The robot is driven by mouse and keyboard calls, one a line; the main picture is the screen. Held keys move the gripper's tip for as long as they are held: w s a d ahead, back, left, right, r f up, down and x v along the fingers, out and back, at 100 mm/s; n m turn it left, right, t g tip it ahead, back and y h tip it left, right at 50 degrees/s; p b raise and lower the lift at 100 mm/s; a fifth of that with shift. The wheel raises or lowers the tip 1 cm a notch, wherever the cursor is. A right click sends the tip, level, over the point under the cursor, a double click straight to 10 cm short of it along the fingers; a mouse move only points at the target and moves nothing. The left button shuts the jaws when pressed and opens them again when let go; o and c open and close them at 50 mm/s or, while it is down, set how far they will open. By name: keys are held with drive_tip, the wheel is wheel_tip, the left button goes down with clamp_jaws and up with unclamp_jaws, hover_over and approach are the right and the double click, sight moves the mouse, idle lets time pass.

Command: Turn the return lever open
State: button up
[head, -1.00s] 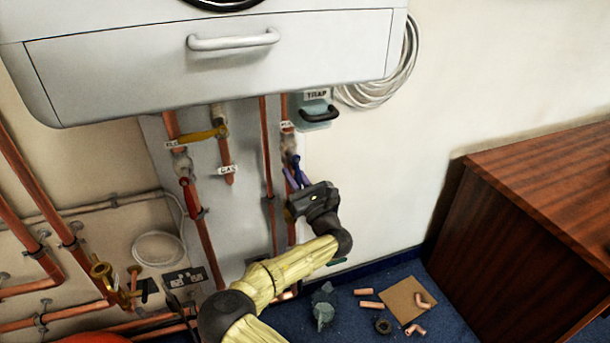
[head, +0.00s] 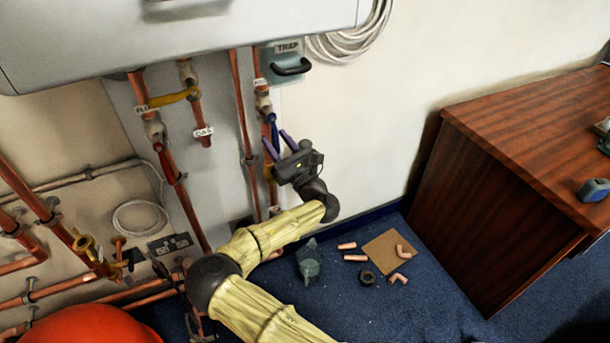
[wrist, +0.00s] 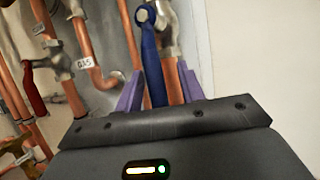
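The blue lever (head: 274,134) hangs down from the valve on the right copper pipe, below a small label too blurred to read; I take it for the return lever. It also shows in the wrist view (wrist: 152,62). My gripper (head: 279,144) is just below that valve with its two purple fingers pointing up at the pipe. In the wrist view my gripper (wrist: 158,92) is open, with the lever's lower part showing between the fingers and a gap on each side. The lever's lower tip is hidden behind the gripper body, and I cannot tell whether a finger touches it.
A red lever (head: 167,166) and a yellow lever (head: 175,97) sit on pipes to the left. The white boiler casing (head: 200,40) overhangs the pipes. A trap box (head: 287,62) is above right. A wooden desk (head: 510,150) stands right; loose fittings lie on the floor.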

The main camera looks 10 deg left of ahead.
drive_tip(key=v, duration=1.5)
drive_tip(key=shift+p, duration=0.4)
